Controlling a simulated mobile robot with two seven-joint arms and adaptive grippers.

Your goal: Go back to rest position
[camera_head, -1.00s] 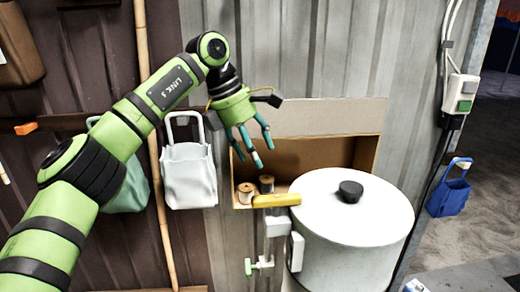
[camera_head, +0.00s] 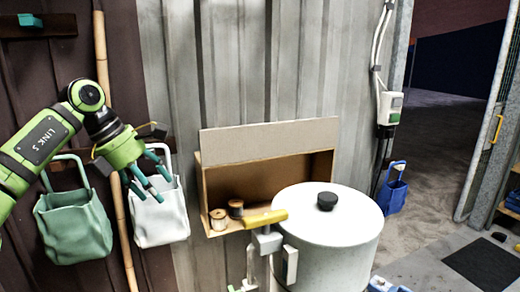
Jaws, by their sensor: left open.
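My left gripper (camera_head: 150,178) is open and empty. It hangs at the left of the view with its teal fingers spread, in front of the white bag (camera_head: 160,215). I cannot tell whether the fingers touch the bag. My green left arm (camera_head: 40,140) comes in from the left edge. My right gripper is not in view.
A cardboard box (camera_head: 265,140) holds two spools (camera_head: 218,220). A white pot (camera_head: 335,235) with a black knob and a yellow-handled clamp (camera_head: 258,219) stand in front. A green bag (camera_head: 75,228) and a rattan pole (camera_head: 118,215) are near my arm. Floor shows at right.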

